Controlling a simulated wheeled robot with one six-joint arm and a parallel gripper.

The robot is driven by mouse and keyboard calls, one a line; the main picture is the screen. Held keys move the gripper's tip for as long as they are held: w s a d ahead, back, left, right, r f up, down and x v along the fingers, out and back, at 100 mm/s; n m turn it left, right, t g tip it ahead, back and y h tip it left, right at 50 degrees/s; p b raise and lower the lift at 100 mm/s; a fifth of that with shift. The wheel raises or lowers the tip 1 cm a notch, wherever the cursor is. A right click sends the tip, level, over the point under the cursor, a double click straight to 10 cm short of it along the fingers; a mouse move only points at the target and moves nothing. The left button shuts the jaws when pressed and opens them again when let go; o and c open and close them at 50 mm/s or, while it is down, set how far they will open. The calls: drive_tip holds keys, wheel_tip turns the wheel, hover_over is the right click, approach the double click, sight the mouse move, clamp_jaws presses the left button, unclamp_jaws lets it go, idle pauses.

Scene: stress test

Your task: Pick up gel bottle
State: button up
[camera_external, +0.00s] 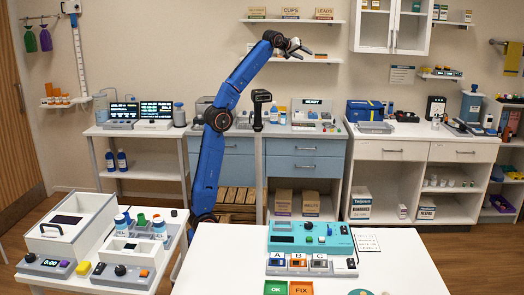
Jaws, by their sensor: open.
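My gripper (302,48) is at the end of my raised blue arm, high in front of the back wall near the upper shelves. It is open, and nothing shows between its fingers. No bottle has a readable gel label, so I cannot tell which one is the gel bottle. A white bottle with a blue cap (274,113) stands on the back counter, below and left of my gripper. Blue-capped bottles (159,228) also stand on the left table among the devices. Two dark blue bottles (122,160) stand on a low shelf at the left.
The white front table (215,262) holds a teal device (310,236) with A, B, C blocks, and green OK and orange FIX tiles. Its left part is clear. The left table (70,281) is crowded with boxes. A dark post-mounted device (261,97) stands near my arm.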

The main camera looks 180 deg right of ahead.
drive_tip(key=s+d+f+n+g+h, duration=0.15)
drive_tip(key=s+d, duration=0.35)
drive_tip(key=s, duration=0.5)
drive_tip(key=s+d+f+n+g+h, duration=0.1)
drive_tip(key=s+d+f+n+h, duration=0.2)
drive_tip(key=s, duration=0.8)
drive_tip(key=s+f+t+h, duration=0.1)
drive_tip(key=s+f+h, duration=0.1)
drive_tip(key=s+f, duration=0.4)
drive_tip(key=s+d+f+t+h, duration=0.1)
drive_tip(key=s+f, duration=0.6)
drive_tip(key=f, duration=1)
drive_tip(key=s+f+t+h, duration=0.3)
drive_tip(key=s+f, duration=0.3)
drive_tip(key=f, duration=0.5)
drive_tip(key=shift+s+d+f, duration=0.25)
drive_tip(key=shift+d+f, duration=0.05)
drive_tip(key=shift+f, duration=0.1)
drive_tip(key=shift+n+t+h, duration=0.25)
